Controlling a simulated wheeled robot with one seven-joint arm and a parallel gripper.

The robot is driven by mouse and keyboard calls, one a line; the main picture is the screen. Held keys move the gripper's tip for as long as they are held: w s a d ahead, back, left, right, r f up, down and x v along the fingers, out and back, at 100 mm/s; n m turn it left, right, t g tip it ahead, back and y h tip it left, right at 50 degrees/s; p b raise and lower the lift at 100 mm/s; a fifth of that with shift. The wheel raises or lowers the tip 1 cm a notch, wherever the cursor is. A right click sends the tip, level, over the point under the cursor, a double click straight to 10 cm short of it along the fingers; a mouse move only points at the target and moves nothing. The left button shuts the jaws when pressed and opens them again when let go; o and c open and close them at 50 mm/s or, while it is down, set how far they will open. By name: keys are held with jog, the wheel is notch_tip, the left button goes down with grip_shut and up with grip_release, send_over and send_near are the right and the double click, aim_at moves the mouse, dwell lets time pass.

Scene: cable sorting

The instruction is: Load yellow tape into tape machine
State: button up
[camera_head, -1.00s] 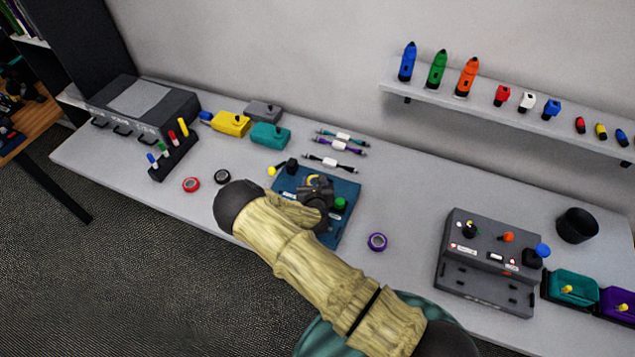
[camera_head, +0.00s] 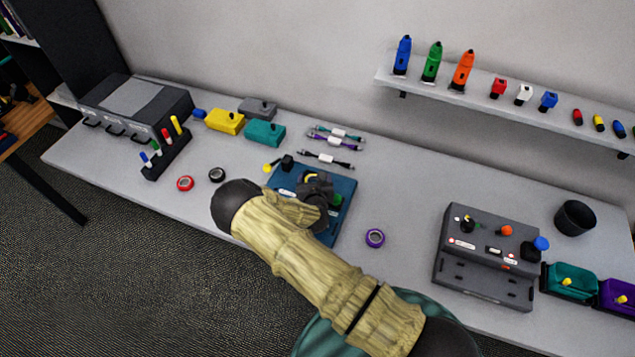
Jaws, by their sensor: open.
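The tape machine (camera_head: 344,187) is a dark blue flat unit near the table's front middle, with a black knob at its back left corner, a green button at its right and a yellow knob beside its left end. My gripper (camera_head: 316,187) is over the middle of the machine, open, and hides much of it. A small bit of yellow, likely the yellow tape (camera_head: 307,177), shows at the gripper. Most of it is hidden, so I cannot tell whether it is seated in the machine.
A purple tape (camera_head: 375,238) lies right of the machine; red (camera_head: 185,184) and black (camera_head: 217,174) tapes lie left. Several cables (camera_head: 326,158) lie behind. A grey control box (camera_head: 487,254) stands at the right. The table between machine and box is mostly clear.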

jog(key=shift+s+a+r+p, duration=0.15)
jog(key=shift+a+r+p, duration=0.3)
jog(key=shift+p, duration=0.05)
jog(key=b+v, duration=0.3)
jog(key=v, duration=0.8)
jog(key=shift+d+r, duration=0.1)
jog(key=shift+d, duration=0.05)
jog(key=shift+s+d+r, duration=0.2)
jog(key=shift+s+d, duration=0.05)
jog(key=shift+s+a, duration=0.3)
jog(key=shift+a, duration=0.1)
jog(key=shift+w+d, duration=0.1)
jog(key=shift+d, duration=0.1)
